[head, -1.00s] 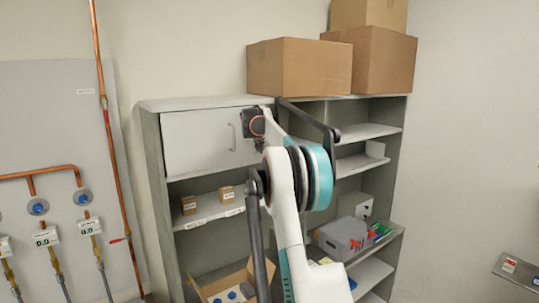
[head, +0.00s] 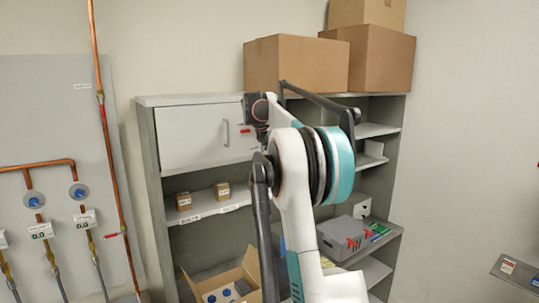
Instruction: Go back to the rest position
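My arm rises through the middle of the picture, with a white upper link and a teal and black joint, in front of the grey shelf unit (head: 148,150). The far end of my arm is a small dark part beside the cabinet door. My gripper (head: 262,131) is mostly hidden behind my arm there, and its fingers cannot be made out. I see nothing held in it.
Cardboard boxes (head: 295,64) stand on top of the shelf unit. A closed white door (head: 195,138) covers its upper left. Small boxes (head: 184,201), a grey case (head: 340,236) and an open carton (head: 228,285) sit lower. Copper pipes (head: 110,150) run at left.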

